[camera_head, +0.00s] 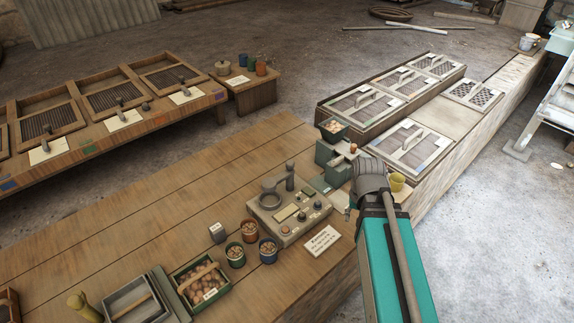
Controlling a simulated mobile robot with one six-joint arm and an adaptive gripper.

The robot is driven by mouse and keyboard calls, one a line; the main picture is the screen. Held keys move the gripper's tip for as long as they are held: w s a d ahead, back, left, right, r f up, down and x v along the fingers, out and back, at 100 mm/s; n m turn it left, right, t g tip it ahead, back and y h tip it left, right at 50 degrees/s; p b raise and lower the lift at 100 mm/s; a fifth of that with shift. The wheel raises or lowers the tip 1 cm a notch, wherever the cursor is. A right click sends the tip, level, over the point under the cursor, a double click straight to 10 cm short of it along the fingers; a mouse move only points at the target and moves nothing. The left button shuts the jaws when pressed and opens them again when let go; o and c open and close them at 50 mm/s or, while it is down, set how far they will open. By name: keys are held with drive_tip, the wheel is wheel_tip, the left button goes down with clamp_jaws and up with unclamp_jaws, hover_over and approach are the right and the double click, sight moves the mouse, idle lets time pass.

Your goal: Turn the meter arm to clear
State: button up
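The meter (290,217) is a beige box on the wooden bench, with a small display and dark knobs on its face. Its meter arm (271,188) is a dark grey piece along the back edge, beside an upright grey post (290,178). I cannot tell the arm's exact setting. My teal arm rises from the bottom right, and its grey wrist end is right of the meter, apart from it. A small grey tip of my gripper (348,213) shows left of the wrist; the fingers are mostly hidden, so their opening cannot be seen.
Several small pots (235,255) stand in front of the meter, near a green crate (201,282) of brown lumps. A white label card (322,241) lies at its right. The bench's left middle is clear.

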drive_tip(key=shift+o, duration=1.1)
drive_tip(key=w+a+r+m+p, duration=0.5)
drive_tip(key=w+a+r+p, duration=0.2)
drive_tip(key=w, duration=0.4)
drive_tip(key=shift+a+r, duration=0.55)
drive_tip(key=shift+a, duration=0.15)
wheel_tip(320, 180, up, 7)
drive_tip(key=m+p, duration=0.7)
drive_tip(key=p, duration=0.1)
hover_over(290, 162)
drive_tip(key=shift+f+b, duration=0.1)
drive_tip(key=shift+b, duration=0.25)
wheel_tip(290, 162, down, 14)
drive_tip(key=b, duration=1.3)
drive_tip(key=shift+r, duration=0.25)
drive_tip(key=shift+b, duration=0.3)
clamp_jaws()
